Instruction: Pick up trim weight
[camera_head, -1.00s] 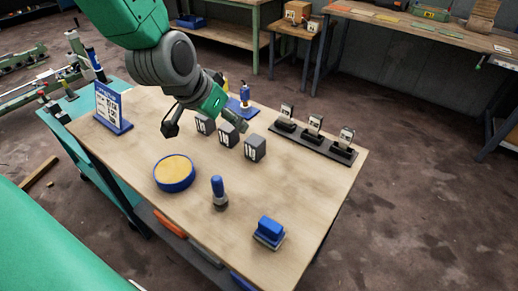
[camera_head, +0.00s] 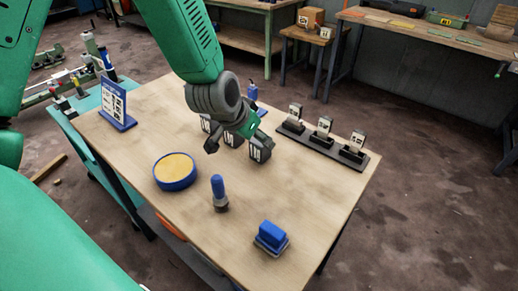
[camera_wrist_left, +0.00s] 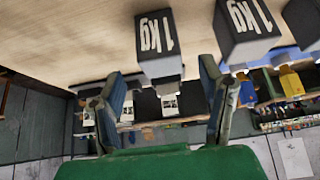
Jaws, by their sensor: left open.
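Three dark block weights stand in a row on the workbench (camera_head: 150,128). In the head view they are the left weight (camera_head: 206,125), the middle weight (camera_head: 232,140) and the right weight (camera_head: 260,151), partly covered by my arm. My left gripper (camera_head: 238,142) hangs low over this row, fingers apart. In the left wrist view, a weight marked 1kg (camera_wrist_left: 160,42) lies ahead of the open left gripper (camera_wrist_left: 163,72), roughly in line with the gap. A second 1kg weight (camera_wrist_left: 246,25) and part of a third (camera_wrist_left: 303,20) are to its right. My right gripper is not in view.
A round blue tray with a tan top (camera_head: 175,172), a blue-handled tool (camera_head: 219,192) and a blue block (camera_head: 270,236) sit nearer on the bench. A dark rack with several upright pieces (camera_head: 322,143) stands behind right. A sign (camera_head: 115,106) stands at left.

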